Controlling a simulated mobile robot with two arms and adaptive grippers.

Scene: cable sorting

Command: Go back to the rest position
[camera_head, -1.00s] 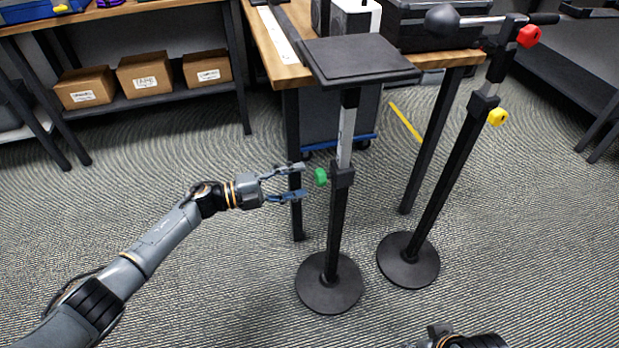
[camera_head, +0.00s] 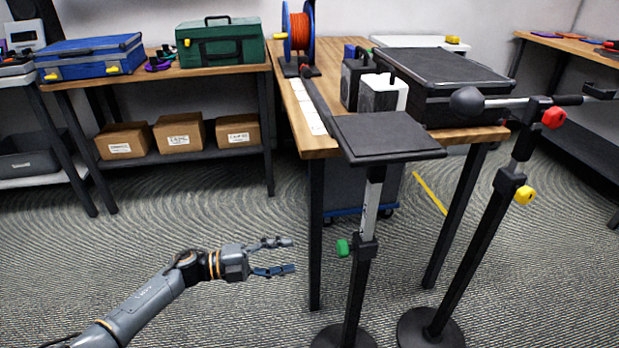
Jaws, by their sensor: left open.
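My left gripper (camera_head: 282,257) is open and empty, with its two fingers apart and pointing right. It hangs in free air left of the black stand with a flat square top (camera_head: 386,137). A green knob (camera_head: 343,248) on that stand's post is a short gap to the right of the fingertips. My left arm comes in from the lower left. My right gripper does not show.
A second stand with a red knob (camera_head: 554,118) and yellow knob (camera_head: 524,195) is at the right. A wooden table (camera_head: 319,143) with a black case (camera_head: 440,80) and a cable reel (camera_head: 299,31) is behind. Cardboard boxes (camera_head: 179,132) sit on a low shelf. The floor left of the stands is clear.

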